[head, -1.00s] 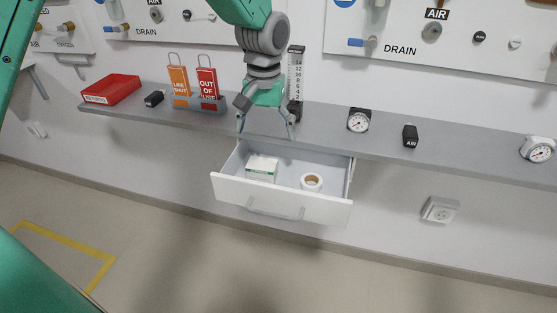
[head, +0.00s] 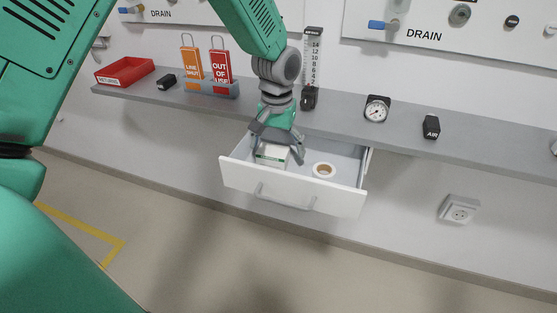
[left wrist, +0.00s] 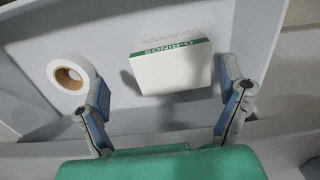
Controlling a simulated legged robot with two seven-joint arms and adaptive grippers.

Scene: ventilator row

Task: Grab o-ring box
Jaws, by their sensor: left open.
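The o-ring box (head: 271,154) is a small white carton with a green band, lying in the open drawer (head: 293,191) on its left side. In the left wrist view the box (left wrist: 172,70) shows its label "O-RINGS" upside down. My left gripper (head: 276,157) points down into the drawer, just over the box. In the left wrist view my left gripper (left wrist: 163,102) is open, and the box lies ahead between its fingers, nearer the right finger. No contact is clear. My right gripper is not seen.
A roll of tape (head: 323,170) lies in the drawer right of the box. The grey shelf (head: 345,123) above carries a red tray (head: 124,71), lockout tags (head: 220,67), a gauge (head: 376,109) and a black AIR block (head: 431,127). The floor in front is clear.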

